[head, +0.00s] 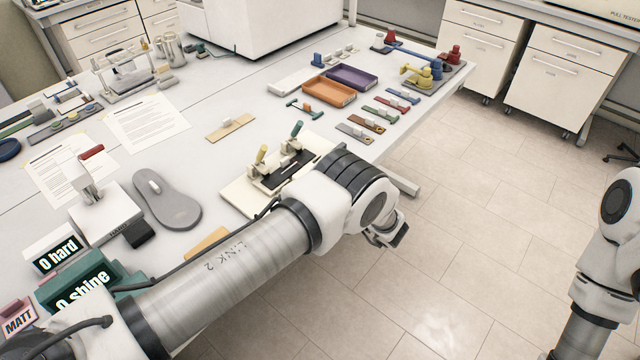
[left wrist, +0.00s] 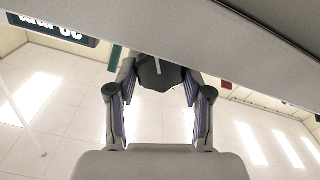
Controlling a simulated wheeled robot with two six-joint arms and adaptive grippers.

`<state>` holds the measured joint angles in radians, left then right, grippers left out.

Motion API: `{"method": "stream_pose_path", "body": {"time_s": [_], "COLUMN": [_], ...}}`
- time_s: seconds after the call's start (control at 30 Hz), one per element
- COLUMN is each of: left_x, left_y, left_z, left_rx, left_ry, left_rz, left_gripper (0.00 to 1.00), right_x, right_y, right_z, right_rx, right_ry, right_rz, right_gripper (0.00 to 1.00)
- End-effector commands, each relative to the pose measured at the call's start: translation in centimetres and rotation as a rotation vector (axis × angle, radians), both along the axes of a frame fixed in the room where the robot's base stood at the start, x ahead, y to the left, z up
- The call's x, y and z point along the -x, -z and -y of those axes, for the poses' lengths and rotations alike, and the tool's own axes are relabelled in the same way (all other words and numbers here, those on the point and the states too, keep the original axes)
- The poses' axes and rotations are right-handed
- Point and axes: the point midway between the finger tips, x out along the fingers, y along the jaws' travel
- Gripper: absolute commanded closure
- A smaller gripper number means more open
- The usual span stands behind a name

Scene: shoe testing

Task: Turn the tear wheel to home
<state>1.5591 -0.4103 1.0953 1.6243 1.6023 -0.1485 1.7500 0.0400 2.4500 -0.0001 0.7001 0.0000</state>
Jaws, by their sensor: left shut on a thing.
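In the left wrist view my left gripper (left wrist: 160,84) has its two fingers on either side of a dark, rounded wheel-like part (left wrist: 155,72) with a thin light mark. It is shut on this part, just below a broad grey surface (left wrist: 130,32). A dark display (left wrist: 58,28) with upside-down white characters shows at its upper left. In the head view the off-white device (head: 240,197) with a black plate and yellow and green handles lies partly behind my left arm. My right gripper is out of view.
An orange tray (head: 328,92) and a purple tray (head: 352,77) stand farther back on the table. A grey insole (head: 170,205) and a white device (head: 100,215) are to the left. Open tiled floor (head: 470,230) lies right of the table.

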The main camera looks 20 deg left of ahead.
Motion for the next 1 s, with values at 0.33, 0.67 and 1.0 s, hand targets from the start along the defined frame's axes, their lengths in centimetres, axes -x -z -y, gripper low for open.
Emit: {"method": "stream_pose_path", "body": {"time_s": [0.33, 0.67, 1.0], "left_x": [-0.08, -0.1, -0.03], "left_y": [-0.13, -0.16, -0.06], "left_z": [-0.21, -0.21, -0.08], "left_rx": [0.027, 0.028, 0.027], "left_ry": [-0.002, -0.001, 0.0], "left_rz": [0.078, 0.08, 0.078], "left_gripper": [0.84, 0.84, 0.25], "right_x": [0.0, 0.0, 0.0], "right_y": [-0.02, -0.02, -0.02], "right_z": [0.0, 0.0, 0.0], "right_rx": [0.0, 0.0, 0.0], "right_ry": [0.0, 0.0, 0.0], "right_rz": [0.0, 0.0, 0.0], "right_gripper": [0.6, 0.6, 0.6]}}
